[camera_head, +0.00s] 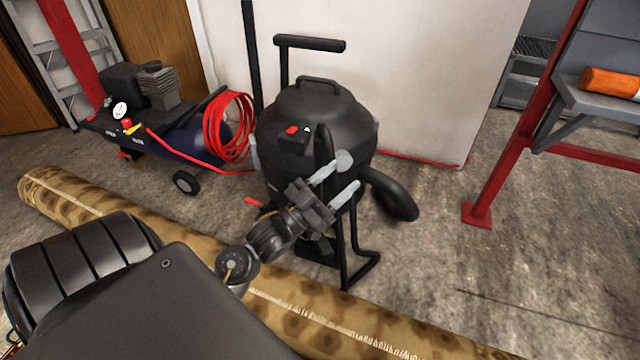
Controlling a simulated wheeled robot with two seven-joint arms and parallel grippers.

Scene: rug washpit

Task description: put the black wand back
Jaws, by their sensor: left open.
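A black drum vacuum (318,112) stands upright in the middle of the floor. A tall, straight black tube (251,55) rises at its left rear, its lower end hidden by the drum. A shorter black tube (323,145) with a rounded top stands at the drum's front. I cannot tell for certain which tube is the wand. My left gripper (349,173) is open in front of the drum, its pale fingers apart. The fingers overlap the shorter tube in the picture; I cannot tell if they touch it. My right gripper is out of view.
A rolled patterned rug (330,318) lies across the floor in front of the vacuum. A compressor (150,110) with a coiled red hose (228,128) stands to the left. A red-posted rack (520,135) holds an orange roll (610,83). The floor at right is clear.

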